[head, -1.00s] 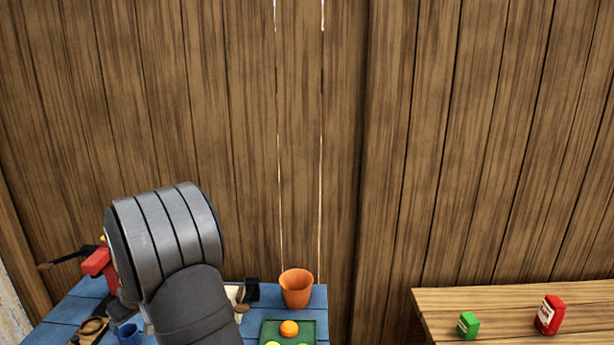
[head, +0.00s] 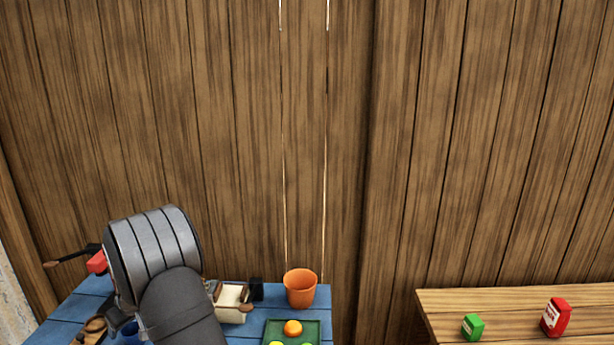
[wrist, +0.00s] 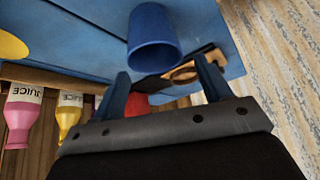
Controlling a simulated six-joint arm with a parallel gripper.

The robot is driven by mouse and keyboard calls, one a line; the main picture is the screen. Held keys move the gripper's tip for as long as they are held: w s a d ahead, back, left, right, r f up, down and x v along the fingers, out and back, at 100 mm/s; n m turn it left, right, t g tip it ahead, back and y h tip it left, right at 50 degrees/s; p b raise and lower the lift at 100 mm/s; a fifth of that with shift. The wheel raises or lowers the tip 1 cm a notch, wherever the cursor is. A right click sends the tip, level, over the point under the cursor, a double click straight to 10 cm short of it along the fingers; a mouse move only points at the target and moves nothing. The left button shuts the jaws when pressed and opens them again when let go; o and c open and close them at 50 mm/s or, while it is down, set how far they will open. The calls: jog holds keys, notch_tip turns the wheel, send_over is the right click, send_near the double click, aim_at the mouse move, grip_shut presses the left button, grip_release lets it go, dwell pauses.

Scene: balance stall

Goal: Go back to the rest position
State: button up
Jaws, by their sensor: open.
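My gripper (wrist: 162,82) shows in the wrist view with its two dark blue fingers spread apart and nothing between their tips. A blue cup (wrist: 152,38) lies beyond the fingertips in that view, apart from them. In the head view my grey arm covers the left part of the blue table (head: 72,312), and the gripper itself is hidden there. The blue cup shows only in part beside my arm in the head view (head: 130,333).
An orange pot (head: 300,288), a green tray (head: 318,330) with an orange ball (head: 293,328), and a cream box (head: 229,301) stand right of my arm. A wooden bench (head: 500,298) holds a green box (head: 473,327) and red box (head: 556,317). Juice bottles (wrist: 20,115) show in the wrist view.

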jog(key=w+d+r, duration=0.3)
jog(key=d+r, duration=0.4)
jog(key=d, duration=0.5)
jog(key=w+d+m, duration=0.1)
jog(key=w+d, duration=0.5)
jog(key=w+d+m+t, duration=0.1)
jog(key=w+d, duration=0.2)
jog(key=shift+d+f+m+h, duration=0.15)
jog(key=shift+d+m+h, duration=0.15)
jog(key=shift+d+h, duration=0.1)
jog(key=w+d+m+h, duration=0.1)
jog(key=w+d, duration=0.3)
jog(key=d, duration=1)
jog(key=w+d+m+t+h, duration=0.1)
jog(key=w+d+m, duration=0.2)
jog(key=d, duration=1.1)
jog(key=w+d+m+t+h, duration=0.1)
jog(key=w+d+m, duration=0.2)
jog(key=d, duration=1.1)
jog(key=shift+w+f+m, duration=0.3)
jog(key=shift+w+f, duration=0.05)
jog(key=shift+w, duration=0.45)
